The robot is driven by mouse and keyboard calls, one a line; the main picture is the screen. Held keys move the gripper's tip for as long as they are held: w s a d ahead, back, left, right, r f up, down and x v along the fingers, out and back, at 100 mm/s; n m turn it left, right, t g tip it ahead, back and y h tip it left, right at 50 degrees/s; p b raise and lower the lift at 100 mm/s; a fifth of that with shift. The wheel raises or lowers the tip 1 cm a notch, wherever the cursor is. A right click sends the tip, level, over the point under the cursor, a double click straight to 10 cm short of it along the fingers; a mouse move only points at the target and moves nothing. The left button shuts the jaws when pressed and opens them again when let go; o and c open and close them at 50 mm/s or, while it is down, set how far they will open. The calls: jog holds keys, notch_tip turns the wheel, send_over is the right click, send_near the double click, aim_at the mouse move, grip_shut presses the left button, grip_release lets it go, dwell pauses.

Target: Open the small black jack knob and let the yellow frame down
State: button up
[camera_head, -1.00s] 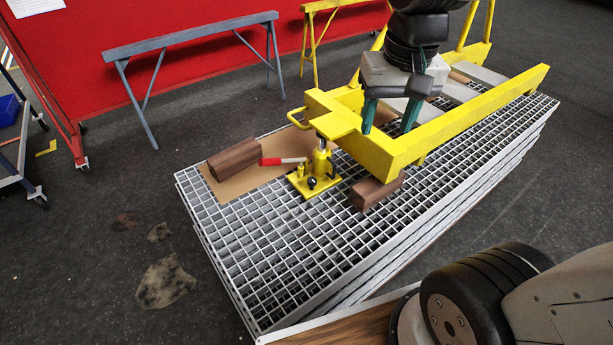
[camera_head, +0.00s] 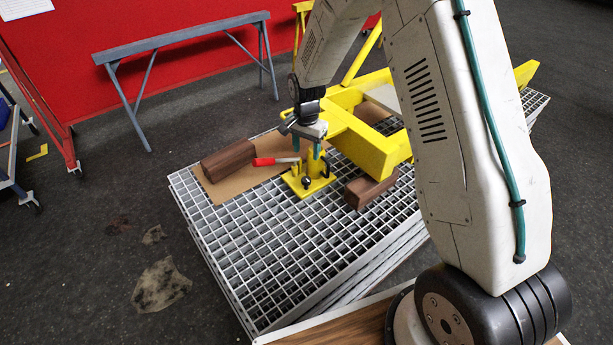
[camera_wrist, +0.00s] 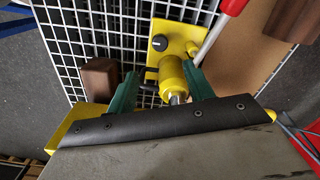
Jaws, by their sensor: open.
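The yellow jack (camera_head: 318,178) stands on the grating, with a red-and-white lever to its left. Its small black knob (camera_head: 306,182) is low on the near side and shows clearly in the wrist view (camera_wrist: 159,43) on the base plate. The yellow frame (camera_head: 372,145) lies above the grating, right of the jack; my arm hides much of it. My gripper (camera_head: 307,147) is open just above the jack, teal fingers downward. In the wrist view the fingers (camera_wrist: 162,88) stand on either side of the jack's cylinder, apart from the knob. Contact between frame and jack is hidden.
A brown block (camera_head: 370,190) lies by the frame's near corner, another brown block (camera_head: 228,160) left of the jack on a brown sheet (camera_head: 237,186). The grating (camera_head: 270,240) is bare toward the near side. A grey trestle (camera_head: 180,38) stands behind.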

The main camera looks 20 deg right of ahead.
aim_at(306, 179)
notch_tip(306, 179, down, 12)
jog(key=shift+f, duration=0.1)
dwell(0.4)
jog(key=c, duration=1)
